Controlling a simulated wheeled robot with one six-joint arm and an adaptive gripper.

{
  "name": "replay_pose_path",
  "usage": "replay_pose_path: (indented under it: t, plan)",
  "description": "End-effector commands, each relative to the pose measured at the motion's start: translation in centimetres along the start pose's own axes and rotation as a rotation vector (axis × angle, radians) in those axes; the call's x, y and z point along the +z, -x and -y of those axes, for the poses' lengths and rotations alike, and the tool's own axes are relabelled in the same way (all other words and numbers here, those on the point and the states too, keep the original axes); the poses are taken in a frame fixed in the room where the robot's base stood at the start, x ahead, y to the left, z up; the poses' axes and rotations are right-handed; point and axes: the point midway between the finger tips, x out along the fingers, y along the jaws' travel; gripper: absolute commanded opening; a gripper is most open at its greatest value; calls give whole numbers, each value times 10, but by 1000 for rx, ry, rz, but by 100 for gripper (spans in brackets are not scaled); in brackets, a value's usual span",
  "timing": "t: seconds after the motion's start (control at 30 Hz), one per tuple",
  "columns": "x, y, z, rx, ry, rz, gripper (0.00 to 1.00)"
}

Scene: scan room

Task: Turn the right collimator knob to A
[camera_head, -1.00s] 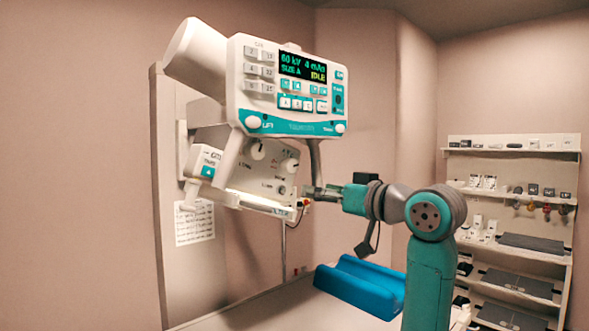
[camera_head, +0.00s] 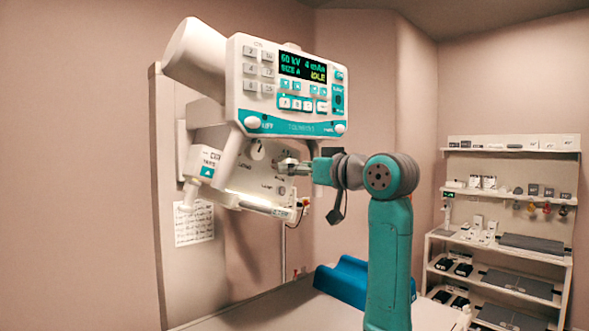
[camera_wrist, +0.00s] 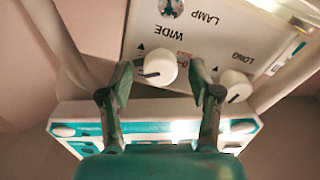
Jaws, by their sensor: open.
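The collimator's front panel hangs below the control console. Its right knob (camera_wrist: 160,67), white and round with a dark pointer line, is beside the word WIDE in the wrist view, where the panel appears upside down. My gripper (camera_wrist: 161,76) is open, one finger on each side of this knob in the picture; I cannot tell whether they touch it. In the head view my gripper (camera_head: 281,165) is at the panel's right part and hides the right knob. The left knob (camera_head: 257,150) is clear there, and shows near LONG in the wrist view (camera_wrist: 236,84).
The console (camera_head: 290,85) overhangs the panel, its display reading SIZE A and IDLE. Handle bars flank the panel. A lamp button (camera_wrist: 171,8) is near the knob. A blue cradle (camera_head: 343,282) lies on the table below; shelves (camera_head: 505,240) stand at right.

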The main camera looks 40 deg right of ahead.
Motion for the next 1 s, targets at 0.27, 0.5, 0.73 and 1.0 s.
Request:
replay_pose_path:
  t: [0.27,0.5,0.73,1.0]
  plan:
    - [0,-13,0,1,1,0,63]
    - [0,-13,0,1,1,0,53]
    - [0,-13,0,1,1,1,3]
    - [0,-13,0,1,24,1,3]
